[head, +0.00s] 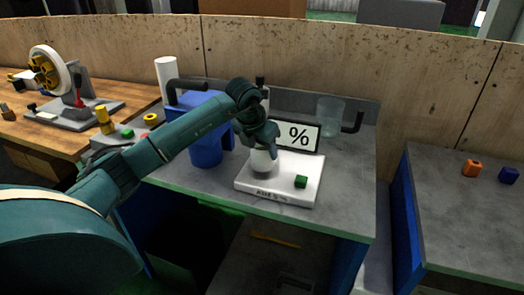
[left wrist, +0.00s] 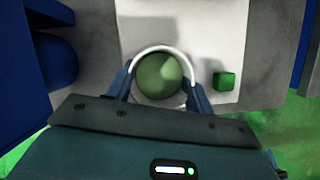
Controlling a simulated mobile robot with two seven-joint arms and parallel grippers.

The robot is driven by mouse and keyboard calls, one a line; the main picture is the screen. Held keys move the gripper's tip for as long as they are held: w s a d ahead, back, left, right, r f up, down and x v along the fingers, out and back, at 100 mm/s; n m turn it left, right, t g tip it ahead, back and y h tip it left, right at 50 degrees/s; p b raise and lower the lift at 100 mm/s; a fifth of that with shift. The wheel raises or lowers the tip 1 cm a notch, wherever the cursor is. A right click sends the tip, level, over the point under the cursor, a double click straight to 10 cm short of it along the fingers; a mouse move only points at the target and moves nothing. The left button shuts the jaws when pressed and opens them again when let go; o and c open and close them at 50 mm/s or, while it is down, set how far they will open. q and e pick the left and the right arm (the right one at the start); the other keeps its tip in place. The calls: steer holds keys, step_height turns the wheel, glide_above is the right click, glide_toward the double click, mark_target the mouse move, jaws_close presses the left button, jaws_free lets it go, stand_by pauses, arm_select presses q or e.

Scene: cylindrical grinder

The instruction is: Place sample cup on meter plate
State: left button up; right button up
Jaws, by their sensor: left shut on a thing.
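The sample cup (head: 262,161) is white. In the left wrist view the cup (left wrist: 158,76) has a pale rim and a green round inside. My left gripper (head: 262,149) is shut on it, with one finger on each side in the left wrist view (left wrist: 158,92). The white meter plate (head: 274,186) lies on the grey bench, and the cup is over its back left part. I cannot tell whether the cup's base touches it. The plate also shows in the left wrist view (left wrist: 205,28). My right gripper is not in view.
A green cube (head: 301,181) sits on the plate's right side. A blue bin (head: 207,150) is close on the left, and a clear cup (head: 330,130) stands at the back right. Bench to the plate's right is clear.

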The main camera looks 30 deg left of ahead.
arm_select(q)
steer(key=shift+f, duration=0.75)
steer(key=shift+f, duration=0.1)
steer(key=o, duration=1)
steer(key=shift+o, duration=0.2)
